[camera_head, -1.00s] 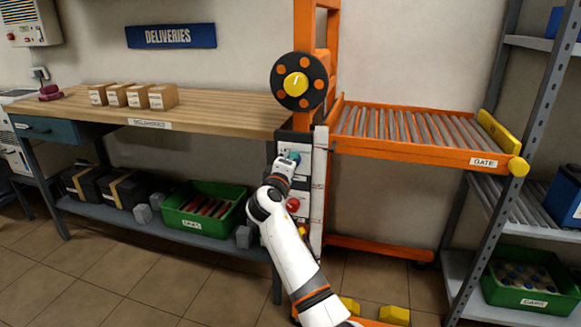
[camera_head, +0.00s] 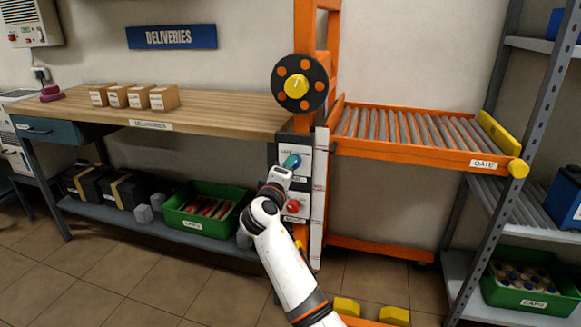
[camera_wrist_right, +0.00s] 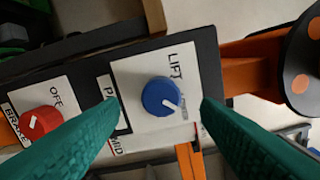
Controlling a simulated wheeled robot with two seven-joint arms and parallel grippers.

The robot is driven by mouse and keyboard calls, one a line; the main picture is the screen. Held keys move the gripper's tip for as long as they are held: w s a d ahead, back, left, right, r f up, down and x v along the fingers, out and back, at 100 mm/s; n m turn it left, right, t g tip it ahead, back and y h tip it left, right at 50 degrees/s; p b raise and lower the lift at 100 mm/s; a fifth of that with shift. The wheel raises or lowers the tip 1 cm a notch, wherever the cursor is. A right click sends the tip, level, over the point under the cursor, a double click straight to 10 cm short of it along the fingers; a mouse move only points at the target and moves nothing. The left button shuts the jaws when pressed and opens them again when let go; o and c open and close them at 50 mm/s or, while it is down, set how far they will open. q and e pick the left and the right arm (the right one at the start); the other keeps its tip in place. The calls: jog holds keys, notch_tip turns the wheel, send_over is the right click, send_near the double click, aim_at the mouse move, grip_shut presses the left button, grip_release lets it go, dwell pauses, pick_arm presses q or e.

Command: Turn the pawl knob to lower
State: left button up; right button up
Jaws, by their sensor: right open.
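A "P..." label is partly hidden by a finger. My right gripper (camera_wrist_right: 158,104) is open, its green fingers on either side of the knob in that view, with gaps and nothing held. In the head view the right gripper (camera_head: 280,174) sits just below-left of the knob. My left gripper is out of view.
A red brake knob (camera_head: 292,206) sits below the pawl knob, and also shows in the wrist view (camera_wrist_right: 40,121). A black handwheel (camera_head: 300,82) is above. A wooden bench (camera_head: 210,108) stands left, an orange roller gate (camera_head: 400,150) right.

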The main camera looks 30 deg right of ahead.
jog(key=v, duration=0.8)
jog(key=shift+s+a+p, duration=0.2)
jog(key=shift+s+p, duration=0.05)
jog(key=shift+p, duration=0.2)
jog(key=shift+f, duration=0.1)
